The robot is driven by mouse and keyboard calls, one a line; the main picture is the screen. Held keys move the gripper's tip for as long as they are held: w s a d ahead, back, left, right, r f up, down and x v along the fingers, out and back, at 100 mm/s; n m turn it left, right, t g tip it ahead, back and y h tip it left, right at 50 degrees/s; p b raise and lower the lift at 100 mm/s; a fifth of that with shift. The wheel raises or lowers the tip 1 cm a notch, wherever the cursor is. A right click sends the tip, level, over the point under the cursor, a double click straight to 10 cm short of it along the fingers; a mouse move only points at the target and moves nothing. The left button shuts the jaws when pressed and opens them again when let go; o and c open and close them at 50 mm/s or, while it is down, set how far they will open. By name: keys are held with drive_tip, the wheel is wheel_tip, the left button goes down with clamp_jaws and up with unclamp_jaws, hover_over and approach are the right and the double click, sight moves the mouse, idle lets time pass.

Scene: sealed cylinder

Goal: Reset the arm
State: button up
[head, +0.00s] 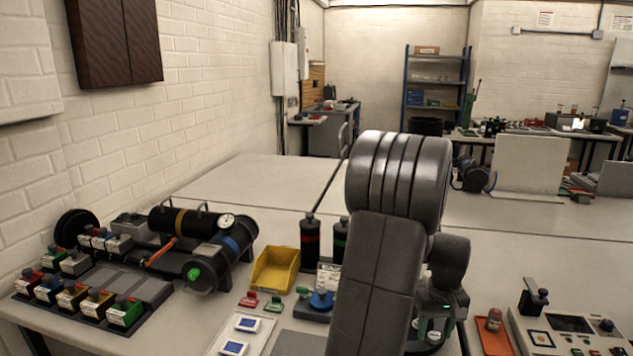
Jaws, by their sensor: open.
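My arm rises from the bottom centre, bends at a large dark elbow and comes down behind itself on the right. My gripper (432,330) is at its low end, just right of the big arm link and over the right part of the near bench. It is open, and nothing shows held in it. Its fingers are small and partly hidden, so their exact pose is hard to make out.
On the bench (262,194) lie a black cylinder with a gauge (227,220), several coloured blocks, a yellow bin (275,268) and two dark bottles (310,242). An orange tray (494,340) and a control panel (570,335) stand right. The bench behind the bottles is clear.

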drive_tip(key=shift+n, duration=1.3)
drive_tip(key=shift+a, duration=0.15)
